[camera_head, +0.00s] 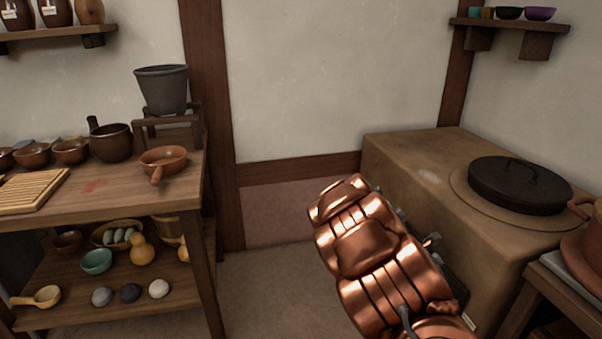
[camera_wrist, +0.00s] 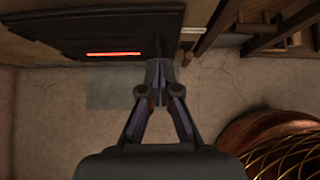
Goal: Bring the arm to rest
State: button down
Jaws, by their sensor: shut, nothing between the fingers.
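My copper-coloured arm (camera_head: 370,245) reaches up from the bottom of the head view, in front of the clay stove. In the wrist view my gripper (camera_wrist: 160,72) is shut, its two fingers meeting with nothing held. It hangs over bare floor (camera_wrist: 235,95), close to a dark panel (camera_wrist: 70,25) with a glowing red slit (camera_wrist: 113,54). In the head view my gripper is mostly hidden behind the arm.
The clay stove (camera_head: 405,165) with a black lid (camera_head: 520,184) stands right of my arm. A wooden table (camera_head: 110,190) with pots, bowls and a lower shelf stands at left. Open floor (camera_head: 265,290) lies between them. A wall shelf (camera_head: 510,24) is upper right.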

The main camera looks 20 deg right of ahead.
jog(key=s+a+r+m+y+p, duration=0.1)
jog(key=s+a+r+m+p, duration=0.3)
jog(key=r, duration=0.4)
jog(key=s+a+r+m+g+p, duration=0.1)
jog(key=a+r+m+p, duration=0.15)
jog(key=r+p, duration=0.45)
jog(key=s+a+r+m+y+p, duration=0.1)
jog(key=s+a+r+m+p, duration=0.25)
jog(key=r, duration=0.65)
jog(key=s+a+r+m+y+p, duration=0.2)
jog(key=s+a+r+p, duration=0.3)
jog(key=a, duration=0.4)
jog(key=s+a+r+m+y+p, duration=0.2)
jog(key=s+a+r+p, duration=0.4)
jog(key=a+r, duration=0.3)
jog(key=s+a+r+m+y+p, duration=0.3)
jog(key=s+a+r+p, duration=0.3)
jog(key=a, duration=0.5)
jog(key=shift+s+r, duration=0.3)
jog(key=shift+r, duration=0.65)
jog(key=shift+d, duration=0.1)
